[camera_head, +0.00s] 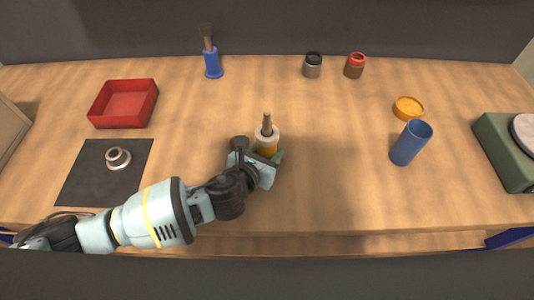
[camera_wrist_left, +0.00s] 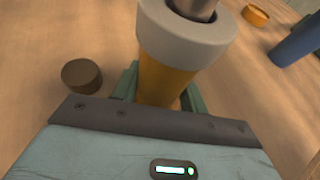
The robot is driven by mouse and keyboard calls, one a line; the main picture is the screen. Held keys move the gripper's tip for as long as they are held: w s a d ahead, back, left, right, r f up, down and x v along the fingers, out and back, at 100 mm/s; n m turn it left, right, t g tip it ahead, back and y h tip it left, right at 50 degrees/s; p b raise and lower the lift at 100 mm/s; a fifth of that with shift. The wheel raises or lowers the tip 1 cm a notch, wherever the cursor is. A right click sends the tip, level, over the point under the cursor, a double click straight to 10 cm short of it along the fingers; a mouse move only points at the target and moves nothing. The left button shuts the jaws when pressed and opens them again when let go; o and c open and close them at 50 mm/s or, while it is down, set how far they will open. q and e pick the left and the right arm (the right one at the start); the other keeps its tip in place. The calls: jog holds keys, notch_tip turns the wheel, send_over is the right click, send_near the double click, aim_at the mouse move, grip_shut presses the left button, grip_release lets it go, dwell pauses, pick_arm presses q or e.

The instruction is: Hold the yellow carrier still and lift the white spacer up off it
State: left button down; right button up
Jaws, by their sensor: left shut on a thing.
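The yellow carrier (camera_head: 267,150) stands upright on the table near the middle of the head view. It also shows in the left wrist view (camera_wrist_left: 165,82). The white spacer (camera_head: 266,133) is a thick ring around its upper part, also large in the left wrist view (camera_wrist_left: 180,42). A grey-brown post (camera_head: 267,119) sticks up through the spacer's hole. My left gripper (camera_head: 270,158) is shut on the yellow carrier below the spacer, with green fingers on either side of it. The carrier's foot is hidden by the gripper. My right gripper is not in view.
A dark mat (camera_head: 82,185) with a metal ring part (camera_head: 118,158) and a red tray (camera_head: 105,118) are at left. A blue cup (camera_head: 408,146) and orange dish (camera_head: 408,108) are at right. Table right of the carrier is clear.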

pick_arm(q)
jog(key=shift+w, duration=0.1)
dwell(0.5)
jog(key=shift+f, duration=0.35)
jog(key=c, duration=0.8)
grip_release()
jog(key=shift+o, duration=0.2)
jog(key=shift+f, duration=0.1)
jog(key=c, duration=1)
jog(key=shift+o, duration=0.2)
